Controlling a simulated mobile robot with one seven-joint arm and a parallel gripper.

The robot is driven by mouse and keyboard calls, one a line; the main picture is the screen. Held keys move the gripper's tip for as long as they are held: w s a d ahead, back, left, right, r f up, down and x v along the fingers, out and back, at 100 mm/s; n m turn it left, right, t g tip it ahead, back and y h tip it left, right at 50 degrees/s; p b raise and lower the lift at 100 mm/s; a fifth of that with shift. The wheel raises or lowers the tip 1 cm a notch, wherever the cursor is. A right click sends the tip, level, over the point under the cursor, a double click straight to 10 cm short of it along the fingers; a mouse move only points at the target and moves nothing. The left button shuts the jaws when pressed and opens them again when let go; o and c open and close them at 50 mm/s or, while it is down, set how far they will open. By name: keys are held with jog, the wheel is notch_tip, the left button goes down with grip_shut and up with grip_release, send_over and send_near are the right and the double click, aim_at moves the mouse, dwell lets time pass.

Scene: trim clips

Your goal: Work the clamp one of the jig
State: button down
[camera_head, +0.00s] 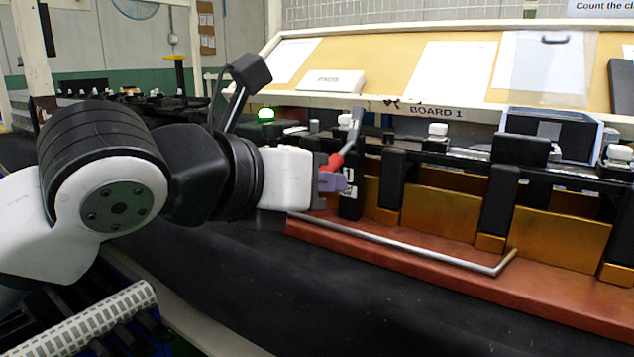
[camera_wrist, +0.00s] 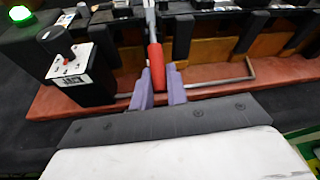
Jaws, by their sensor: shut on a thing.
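The jig (camera_head: 365,238) has a reddish base with black uprights and gold plates between them. A clamp with a red handle (camera_head: 336,161) stands at its left end; the handle also shows in the wrist view (camera_wrist: 157,68). My gripper (camera_head: 334,182) reaches in from the left, and its purple fingers lie on both sides of the red handle, shut on it. In the wrist view the handle slopes down between the fingers, its metal arm running up out of frame. The clamp's far parts are partly hidden by the handle and uprights.
A bent metal rod (camera_head: 420,252) runs along the jig's front. A black box with a knob (camera_wrist: 75,65) stands left of the fingers. A green lamp (camera_head: 266,114) glows behind my wrist. A sloped board with papers (camera_head: 450,75) rises behind. The dark surface in front is clear.

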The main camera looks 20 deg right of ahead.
jog(key=c, duration=1.4)
grip_release()
jog(key=p+v, duration=0.2)
jog(key=v, duration=1.2)
